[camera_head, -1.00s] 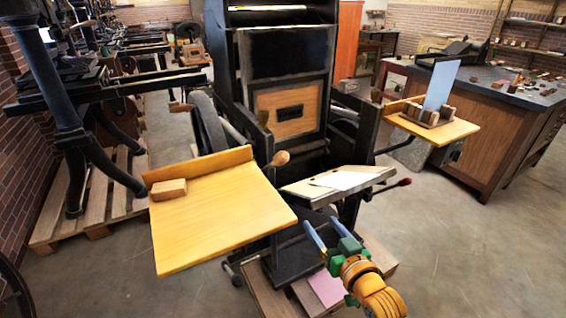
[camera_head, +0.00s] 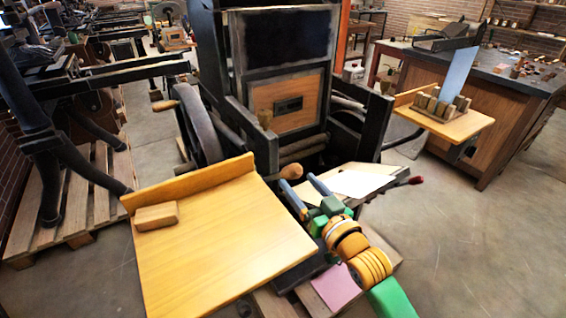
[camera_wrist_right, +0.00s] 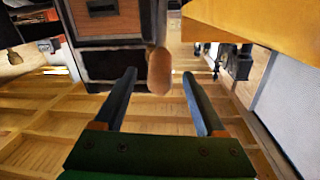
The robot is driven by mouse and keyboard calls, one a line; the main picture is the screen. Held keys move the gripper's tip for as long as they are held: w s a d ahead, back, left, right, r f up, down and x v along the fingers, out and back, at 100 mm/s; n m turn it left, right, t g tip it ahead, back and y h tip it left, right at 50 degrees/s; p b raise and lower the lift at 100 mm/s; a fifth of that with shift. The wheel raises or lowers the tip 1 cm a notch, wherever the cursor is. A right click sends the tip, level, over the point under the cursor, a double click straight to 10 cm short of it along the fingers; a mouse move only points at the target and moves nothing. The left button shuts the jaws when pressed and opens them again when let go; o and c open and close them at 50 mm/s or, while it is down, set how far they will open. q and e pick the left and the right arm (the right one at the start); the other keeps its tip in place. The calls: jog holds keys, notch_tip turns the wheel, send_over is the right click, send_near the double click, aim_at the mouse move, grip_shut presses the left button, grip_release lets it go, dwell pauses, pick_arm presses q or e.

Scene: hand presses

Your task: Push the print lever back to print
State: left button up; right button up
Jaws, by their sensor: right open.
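The black hand press stands in the middle of the head view, with a lever ending in a rounded wooden knob (camera_head: 291,171) at its front. I take this for the print lever. My right gripper (camera_head: 298,181) is open, its two blue-grey fingers pointing at the knob. In the right wrist view the knob (camera_wrist_right: 160,71) appears between the open fingertips (camera_wrist_right: 158,76); I cannot tell whether they touch it. My left gripper is not in view.
A yellow feed board (camera_head: 225,235) with a wooden block (camera_head: 156,216) lies left of my right gripper. A tilted tray with a white sheet (camera_head: 358,183) is close on the right, with a red-knobbed lever (camera_head: 416,180). A smaller yellow shelf (camera_head: 470,126) stands farther right.

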aim_at(292, 172)
jog(key=shift+r+x, duration=0.2)
jog(key=shift+x, duration=2.2)
jog(key=shift+s+d+r, duration=0.1)
jog(key=shift+c, duration=0.2)
grip_shut()
